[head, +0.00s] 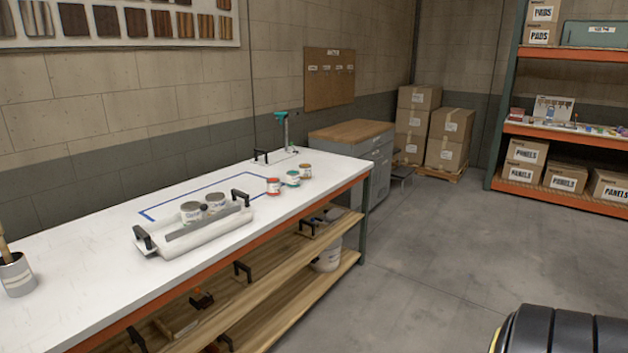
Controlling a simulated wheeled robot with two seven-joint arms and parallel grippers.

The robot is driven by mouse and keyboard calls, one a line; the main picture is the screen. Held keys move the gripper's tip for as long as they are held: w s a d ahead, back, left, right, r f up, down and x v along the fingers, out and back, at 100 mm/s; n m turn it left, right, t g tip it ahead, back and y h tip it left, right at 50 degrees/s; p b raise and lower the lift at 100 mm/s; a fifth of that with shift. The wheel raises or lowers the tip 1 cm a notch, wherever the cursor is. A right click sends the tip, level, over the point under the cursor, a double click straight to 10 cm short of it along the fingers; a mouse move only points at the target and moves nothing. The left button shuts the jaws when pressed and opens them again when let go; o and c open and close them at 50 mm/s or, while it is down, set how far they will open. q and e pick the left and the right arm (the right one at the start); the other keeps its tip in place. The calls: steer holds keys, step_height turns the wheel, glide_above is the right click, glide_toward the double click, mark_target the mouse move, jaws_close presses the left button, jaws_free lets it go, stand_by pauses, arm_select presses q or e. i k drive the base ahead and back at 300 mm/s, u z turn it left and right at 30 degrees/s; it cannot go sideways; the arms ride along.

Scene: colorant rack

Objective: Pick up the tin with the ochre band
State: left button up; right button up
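Three small tins stand in a row on the white bench top (110,230), right of the tray. One has a red band (273,187) and one a teal-green band (293,179). The farthest has a band that looks orange-brown or ochre (305,171); it is too small to be sure of the shade. Two larger whitish tins, a left one (191,212) and a right one (215,202), stand in a white tray with black handles (205,232). No ochre band shows on them. Neither of my grippers is in view.
A grey pot with a brush (17,277) stands at the bench's left end. A teal-topped stand (282,128) is at the far end. Wooden shelves (285,290) run below. Cartons (450,138) and a shelving rack (560,125) stand beyond.

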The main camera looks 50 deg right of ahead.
mark_target(304, 169)
steer(key=z, duration=3.2)
steer(key=i, duration=4.2)
steer(key=u, duration=3.35)
